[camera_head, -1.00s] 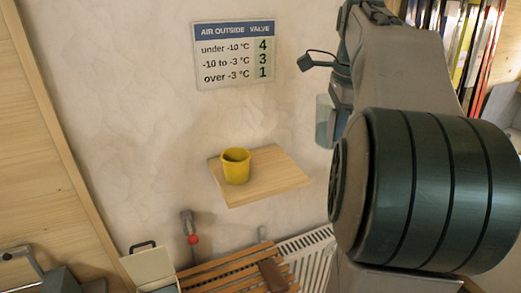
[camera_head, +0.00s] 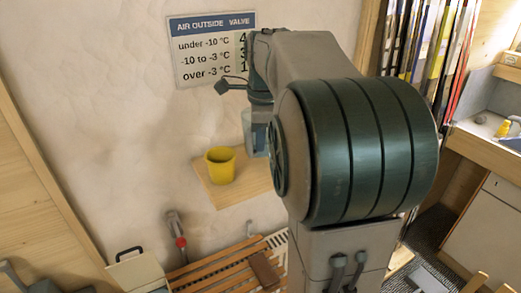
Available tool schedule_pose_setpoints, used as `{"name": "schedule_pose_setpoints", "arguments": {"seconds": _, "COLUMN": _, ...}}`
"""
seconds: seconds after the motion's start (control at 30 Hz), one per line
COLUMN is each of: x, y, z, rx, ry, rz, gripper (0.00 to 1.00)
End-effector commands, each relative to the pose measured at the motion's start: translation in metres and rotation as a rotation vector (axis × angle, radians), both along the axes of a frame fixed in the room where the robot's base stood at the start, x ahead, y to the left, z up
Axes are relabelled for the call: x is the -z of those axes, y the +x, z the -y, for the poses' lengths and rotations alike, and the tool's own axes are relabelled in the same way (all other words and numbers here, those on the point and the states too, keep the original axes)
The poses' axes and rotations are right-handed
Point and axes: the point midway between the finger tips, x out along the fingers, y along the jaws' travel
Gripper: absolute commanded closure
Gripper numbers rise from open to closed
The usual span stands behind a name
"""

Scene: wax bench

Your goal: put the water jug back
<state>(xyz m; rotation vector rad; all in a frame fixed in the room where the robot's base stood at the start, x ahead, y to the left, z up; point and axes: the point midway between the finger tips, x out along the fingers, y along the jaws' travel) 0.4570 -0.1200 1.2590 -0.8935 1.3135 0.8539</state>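The water jug (camera_head: 258,140), a translucent bluish vessel, shows partly beside my arm. It hangs below my gripper (camera_head: 259,110), which appears shut on it, though the fingers are mostly hidden by my arm links. The jug looks upright, and its right side is hidden. In the picture it overlaps the back right part of a wooden wall shelf (camera_head: 210,191); whether it touches the shelf I cannot tell.
A yellow cup (camera_head: 220,166) stands on the shelf's left part. A valve sign (camera_head: 210,48) hangs above. Below are a slatted wooden bench (camera_head: 222,271), a red-knobbed valve (camera_head: 180,242) and a pale box (camera_head: 136,270). Skis (camera_head: 432,50) and a counter (camera_head: 485,150) stand right.

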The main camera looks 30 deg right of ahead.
Motion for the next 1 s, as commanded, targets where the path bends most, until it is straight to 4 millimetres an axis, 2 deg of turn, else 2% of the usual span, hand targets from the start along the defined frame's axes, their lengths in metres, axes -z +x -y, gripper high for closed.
{"name": "schedule_pose_setpoints", "arguments": {"seconds": 0.27, "x": 0.035, "y": -0.001, "z": 0.0, "rx": 0.0, "ry": 0.002, "rz": -0.001, "gripper": 1.0}}
{"name": "schedule_pose_setpoints", "arguments": {"seconds": 0.67, "x": 0.041, "y": 0.0, "z": 0.0, "rx": 0.0, "ry": 0.002, "rz": 0.001, "gripper": 1.0}}
{"name": "schedule_pose_setpoints", "arguments": {"seconds": 0.7, "x": 0.04, "y": 0.0, "z": 0.0, "rx": 0.0, "ry": 0.001, "rz": 0.0, "gripper": 0.86}}
{"name": "schedule_pose_setpoints", "arguments": {"seconds": 0.73, "x": 0.04, "y": 0.0, "z": 0.0, "rx": 0.0, "ry": 0.001, "rz": 0.0, "gripper": 0.78}}
{"name": "schedule_pose_setpoints", "arguments": {"seconds": 0.77, "x": 0.04, "y": 0.0, "z": 0.0, "rx": 0.0, "ry": 0.001, "rz": 0.0, "gripper": 0.76}}
{"name": "schedule_pose_setpoints", "arguments": {"seconds": 1.0, "x": 0.04, "y": 0.0, "z": 0.0, "rx": 0.0, "ry": 0.001, "rz": 0.0, "gripper": 0.76}}
